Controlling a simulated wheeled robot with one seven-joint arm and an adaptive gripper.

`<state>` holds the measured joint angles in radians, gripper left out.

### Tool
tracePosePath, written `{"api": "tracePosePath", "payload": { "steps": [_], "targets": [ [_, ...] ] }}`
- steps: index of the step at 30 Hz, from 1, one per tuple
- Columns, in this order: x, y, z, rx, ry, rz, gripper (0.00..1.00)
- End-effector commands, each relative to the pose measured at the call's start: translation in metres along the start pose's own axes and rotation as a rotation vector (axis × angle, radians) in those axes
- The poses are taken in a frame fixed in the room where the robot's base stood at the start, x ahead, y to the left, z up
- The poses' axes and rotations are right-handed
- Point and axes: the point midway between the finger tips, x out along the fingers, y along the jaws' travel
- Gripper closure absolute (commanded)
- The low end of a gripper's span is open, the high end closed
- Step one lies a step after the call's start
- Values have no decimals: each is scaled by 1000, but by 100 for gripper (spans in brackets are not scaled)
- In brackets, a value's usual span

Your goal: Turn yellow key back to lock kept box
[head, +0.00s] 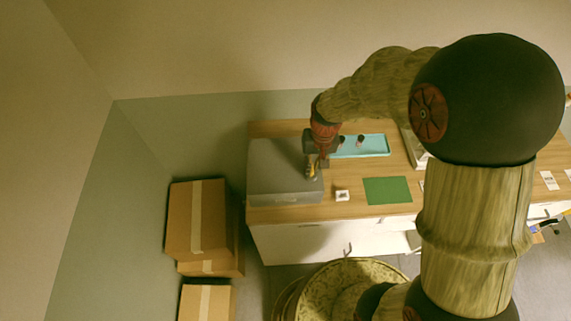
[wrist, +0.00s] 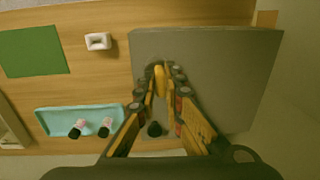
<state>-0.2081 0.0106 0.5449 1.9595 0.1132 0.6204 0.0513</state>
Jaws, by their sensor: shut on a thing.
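The grey box (head: 275,160) stands at the left end of the wooden counter. It also fills the middle and right of the wrist view (wrist: 235,70). My gripper (head: 313,172) is over the box's right part. In the wrist view my gripper (wrist: 161,80) has its fingertips closed around a small yellow piece, which looks like the yellow key (wrist: 159,73). The key's lower part and any keyhole are hidden by the fingers. A small dark round thing (wrist: 154,129) shows between the fingers, near the box's edge.
A turquoise tray (wrist: 55,112) with two small bottles (wrist: 105,127) lies beside the box. A small white holder (wrist: 98,41) and a green mat (wrist: 33,52) are on the counter. Cardboard boxes (head: 196,220) are stacked on the floor at the left.

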Motion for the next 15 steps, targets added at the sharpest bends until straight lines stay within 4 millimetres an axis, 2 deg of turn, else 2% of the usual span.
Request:
{"api": "tracePosePath", "payload": {
  "steps": [5, 15],
  "targets": [
    [1, -2, -1, -160, -9, -2, 100],
    [1, -2, -1, -624, -40, -2, 100]
  ]
}}
